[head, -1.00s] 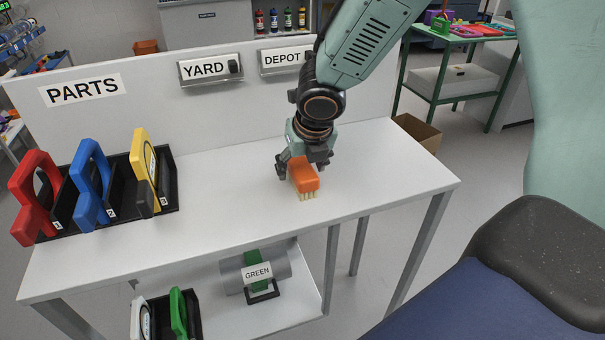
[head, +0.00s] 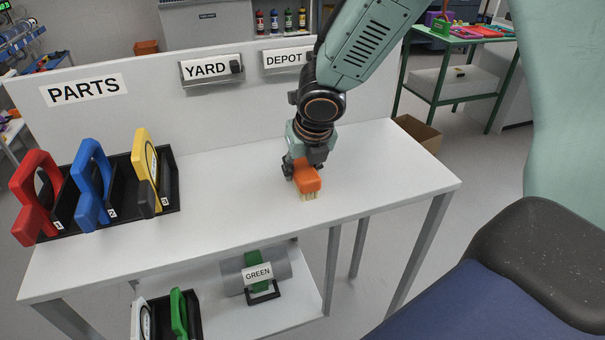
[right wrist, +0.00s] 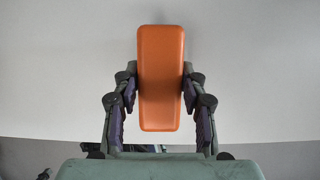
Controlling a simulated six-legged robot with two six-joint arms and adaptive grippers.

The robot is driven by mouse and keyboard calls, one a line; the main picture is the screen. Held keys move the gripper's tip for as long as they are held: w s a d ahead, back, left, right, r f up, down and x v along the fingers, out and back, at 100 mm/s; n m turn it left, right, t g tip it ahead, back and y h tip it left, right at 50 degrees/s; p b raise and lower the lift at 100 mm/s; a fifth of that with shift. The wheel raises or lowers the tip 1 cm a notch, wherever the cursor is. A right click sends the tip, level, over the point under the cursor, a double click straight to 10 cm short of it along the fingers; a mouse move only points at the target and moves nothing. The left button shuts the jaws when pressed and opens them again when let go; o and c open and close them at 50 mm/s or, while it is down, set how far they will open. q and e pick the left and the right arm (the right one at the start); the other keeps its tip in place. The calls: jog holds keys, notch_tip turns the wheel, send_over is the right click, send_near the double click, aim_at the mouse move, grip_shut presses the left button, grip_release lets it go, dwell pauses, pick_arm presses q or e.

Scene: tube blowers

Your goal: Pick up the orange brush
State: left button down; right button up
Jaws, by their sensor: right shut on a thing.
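The orange brush (head: 307,178) is on the white table top (head: 230,200), near its front edge, with pale bristles pointing down at its near end. My right gripper (head: 301,168) reaches down over it from above. In the right wrist view the brush's orange back (right wrist: 160,75) lies between the two fingers of my right gripper (right wrist: 160,90), which press on its sides. I cannot tell whether the bristles still touch the table. My left gripper is not in view.
A black rack (head: 120,192) with red, blue and yellow handled parts stands at the left of the table. A back panel carries PARTS (head: 82,90), YARD (head: 206,69) and DEPOT signs. A lower shelf holds a grey cylinder (head: 262,270) labelled GREEN. The table's right end is clear.

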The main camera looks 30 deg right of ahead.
aim_at(302, 165)
jog(key=shift+c, duration=1)
notch_tip(302, 165, up, 10)
jog(key=p, duration=0.7)
jog(key=shift+r, duration=0.25)
jog(key=o, duration=0.5)
jog(key=c, duration=0.3)
jog(key=shift+c, duration=0.2)
